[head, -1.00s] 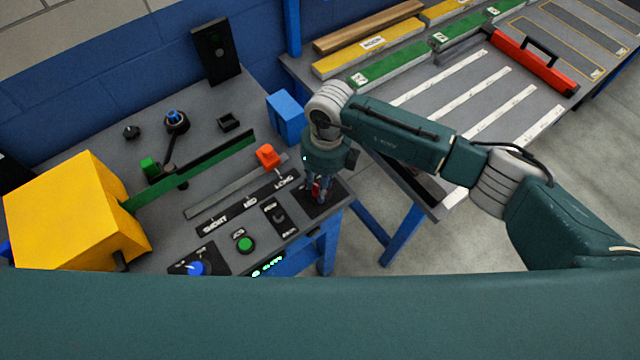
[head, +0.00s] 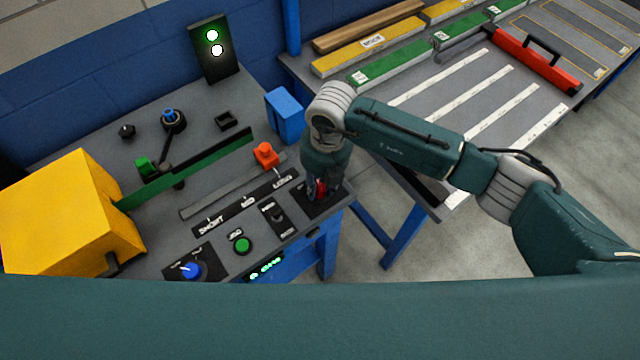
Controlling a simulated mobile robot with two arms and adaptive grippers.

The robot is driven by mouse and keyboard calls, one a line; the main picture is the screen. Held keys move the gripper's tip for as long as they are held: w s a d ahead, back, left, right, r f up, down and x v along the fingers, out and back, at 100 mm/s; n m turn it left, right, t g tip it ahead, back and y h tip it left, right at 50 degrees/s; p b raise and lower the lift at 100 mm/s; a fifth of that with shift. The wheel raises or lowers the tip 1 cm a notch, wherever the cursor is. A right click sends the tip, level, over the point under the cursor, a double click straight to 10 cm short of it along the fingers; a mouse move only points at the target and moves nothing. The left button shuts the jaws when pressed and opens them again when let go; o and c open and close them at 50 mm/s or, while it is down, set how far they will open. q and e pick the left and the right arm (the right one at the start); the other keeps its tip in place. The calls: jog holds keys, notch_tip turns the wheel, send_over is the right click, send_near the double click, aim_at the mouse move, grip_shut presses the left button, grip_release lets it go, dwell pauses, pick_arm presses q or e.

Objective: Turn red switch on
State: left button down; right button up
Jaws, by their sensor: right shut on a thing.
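The red switch (head: 320,188) sits on a black plate (head: 331,201) at the right end of the grey panel bench. Only a little of its red shows between my fingers. My right gripper (head: 314,190) reaches down over it from above and is shut on it. The exact angle of the switch is hidden by the fingers. A black indicator panel (head: 214,50) at the back of the bench shows two lit white-green lamps. My left gripper is not in the head view.
Left of the switch are a black toggle (head: 277,215), a green button (head: 242,245) and a blue knob (head: 191,270). An orange block (head: 265,154), a green fence (head: 190,170), a blue box (head: 285,115) and a yellow box (head: 72,215) stand on the bench.

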aim_at(323, 192)
jog(key=shift+s+f+m, duration=0.15)
jog(key=shift+s+m, duration=0.1)
jog(key=shift+m, duration=0.75)
jog(key=shift+a, duration=0.1)
jog(key=o, duration=1.1)
jog(key=shift+o, duration=0.2)
jog(key=shift+w+r, duration=0.1)
jog(key=shift+r, duration=0.2)
notch_tip(323, 192, up, 12)
jog(key=shift+s+d+f, duration=0.25)
jog(key=shift+s+d, duration=0.05)
jog(key=shift+d, duration=0.1)
